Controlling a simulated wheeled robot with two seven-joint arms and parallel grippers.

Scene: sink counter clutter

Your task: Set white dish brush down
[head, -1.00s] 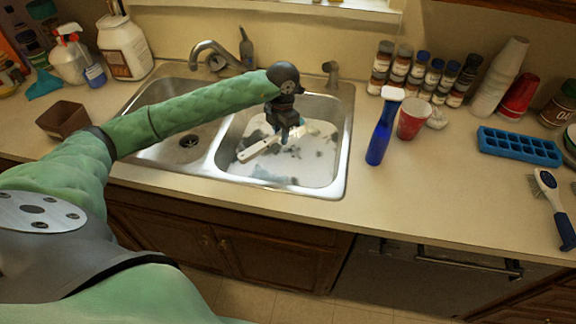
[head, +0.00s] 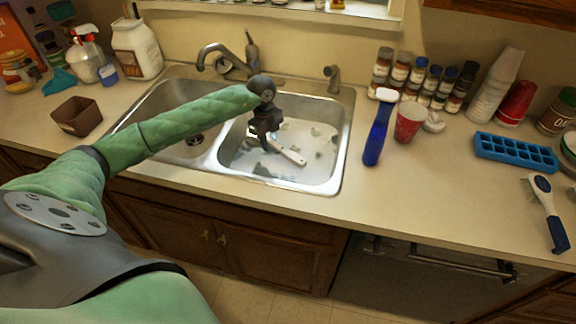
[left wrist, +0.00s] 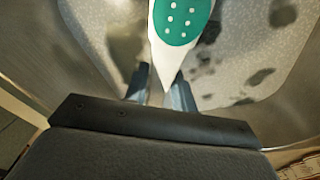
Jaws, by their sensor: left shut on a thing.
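The white dish brush (head: 288,152) is in the right sink basin (head: 318,181), its pale handle slanting down to the right from my left gripper (head: 264,136). In the left wrist view, the white brush (left wrist: 162,58) with a green, white-dotted patch narrows to a tip between the fingers of my left gripper (left wrist: 161,90). My left gripper is shut on the brush. The gripper hides part of the brush in the head view. I cannot tell whether the brush touches the basin floor. My right gripper is not in view.
The left basin (head: 168,112) and faucet (head: 228,58) are beside my left arm. A blue-handled brush (head: 548,208) lies far right.

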